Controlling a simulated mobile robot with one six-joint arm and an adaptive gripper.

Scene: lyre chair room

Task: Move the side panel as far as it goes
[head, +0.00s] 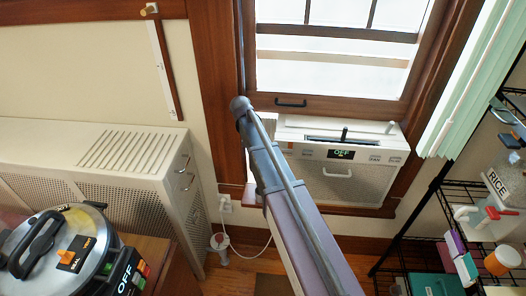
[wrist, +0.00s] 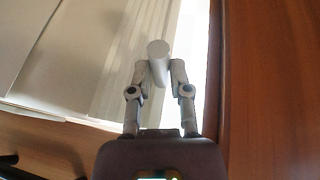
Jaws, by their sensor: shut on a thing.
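In the wrist view my gripper (wrist: 159,72) is shut on a white rounded knob (wrist: 158,50), one finger on each side of it. Behind the knob is a pale pleated surface (wrist: 125,45), which looks like the side panel. A bright strip lies between it and brown wood on the right. In the head view the white window air conditioner (head: 345,182) sits in the lower window opening, its display reading OFF. My arm crosses in front of its left side and hides my gripper, the knob and most of the panel there.
Brown window frame (head: 215,90) surrounds the opening, with the sash and its dark handle (head: 291,102) above the unit. A beige vented cabinet (head: 95,165) and a pressure cooker (head: 65,250) stand left. A wire shelf with a RICE container (head: 502,180) stands right.

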